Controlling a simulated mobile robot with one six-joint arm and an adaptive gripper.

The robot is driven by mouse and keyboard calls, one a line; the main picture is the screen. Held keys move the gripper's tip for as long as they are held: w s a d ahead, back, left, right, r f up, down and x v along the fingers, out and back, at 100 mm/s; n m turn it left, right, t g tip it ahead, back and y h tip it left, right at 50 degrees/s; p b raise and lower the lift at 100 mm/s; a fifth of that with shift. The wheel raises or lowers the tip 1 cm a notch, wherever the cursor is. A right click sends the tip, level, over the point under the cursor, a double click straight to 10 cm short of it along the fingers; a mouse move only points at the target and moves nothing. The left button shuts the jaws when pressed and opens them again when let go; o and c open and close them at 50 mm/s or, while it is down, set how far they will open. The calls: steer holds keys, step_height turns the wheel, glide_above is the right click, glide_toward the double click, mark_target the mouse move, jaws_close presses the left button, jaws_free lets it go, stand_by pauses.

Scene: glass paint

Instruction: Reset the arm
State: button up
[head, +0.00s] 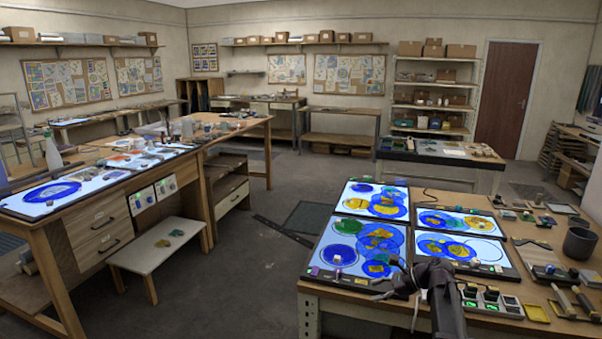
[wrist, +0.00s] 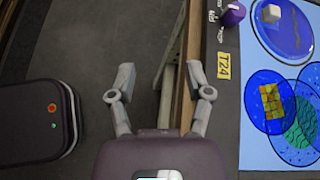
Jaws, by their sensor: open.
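My gripper (wrist: 160,82) is open and empty in the wrist view, its two fingers spread apart. It is over the table's edge (wrist: 186,62), with dark floor below the left finger and the edge of a light panel (wrist: 226,130) by the right finger. In the head view my gripper (head: 383,284) is at the near left corner of the right workbench, in front of the nearest lit panel (head: 325,268). My dark arm reaches up from the bottom of the picture and partly hides the bench front.
Several lit panels with blue and yellow glass discs cover the right workbench (head: 312,290). A purple knob (wrist: 233,14) and a yellow T24 label (wrist: 224,66) are close to the right finger. A dark cup (head: 579,243) stands at the right. Open floor (head: 262,275) lies left.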

steer(key=s+a+f+n+g+h+p, duration=0.1)
steer(key=s+a+f+n+h+p, duration=0.1)
steer(key=s+n+h, duration=0.3)
steer(key=s+a+f+n+g+h+p, duration=0.2)
steer(key=s+n+h, duration=0.4)
steer(key=s+n, duration=0.7)
steer(key=shift+a+n+p, duration=0.35)
steer(key=shift+a+n, duration=0.05)
steer(key=shift+a, duration=0.25)
